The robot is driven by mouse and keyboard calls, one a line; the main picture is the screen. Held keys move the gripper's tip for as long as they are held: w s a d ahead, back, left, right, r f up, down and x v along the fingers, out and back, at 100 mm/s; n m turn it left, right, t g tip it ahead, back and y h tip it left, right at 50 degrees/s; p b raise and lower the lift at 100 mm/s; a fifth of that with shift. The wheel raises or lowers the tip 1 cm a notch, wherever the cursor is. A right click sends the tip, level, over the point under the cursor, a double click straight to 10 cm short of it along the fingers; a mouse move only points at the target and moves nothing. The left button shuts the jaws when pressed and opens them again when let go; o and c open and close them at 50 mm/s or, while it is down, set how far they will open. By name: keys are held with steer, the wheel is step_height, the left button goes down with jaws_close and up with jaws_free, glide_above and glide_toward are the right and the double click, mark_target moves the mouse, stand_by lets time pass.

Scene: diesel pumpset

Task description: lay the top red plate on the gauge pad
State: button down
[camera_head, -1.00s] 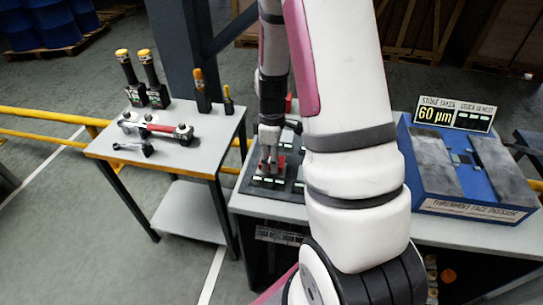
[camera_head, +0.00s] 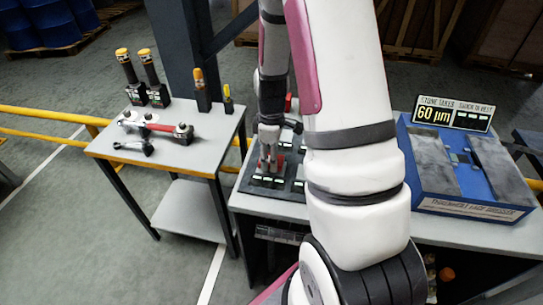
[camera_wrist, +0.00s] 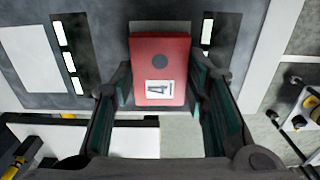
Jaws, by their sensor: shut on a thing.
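The wrist view shows one finger on each side of the plate. In the head view my gripper (camera_head: 268,158) is over a dark panel (camera_head: 248,182) with several pale labels on the grey bench. Red shows beside the fingers there, partly hidden by my arm. I cannot tell whether the held plate touches what is below it. I cannot clearly pick out the gauge pad.
A blue face dresser (camera_head: 470,205) with a 60 µm sign (camera_head: 453,113) stands on the bench at right. A separate table (camera_head: 105,145) at left holds several tools. A dark post (camera_head: 182,50) rises behind. My arm hides the bench's middle.

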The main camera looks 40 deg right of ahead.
steer(key=shift+f+b, duration=0.35)
steer(key=shift+f, duration=0.35)
steer(key=c, duration=0.8)
jaws_free()
steer(key=shift+c, duration=0.2)
step_height(320, 180, up, 12)
step_height(320, 180, up, 6)
steer(key=p, duration=0.4)
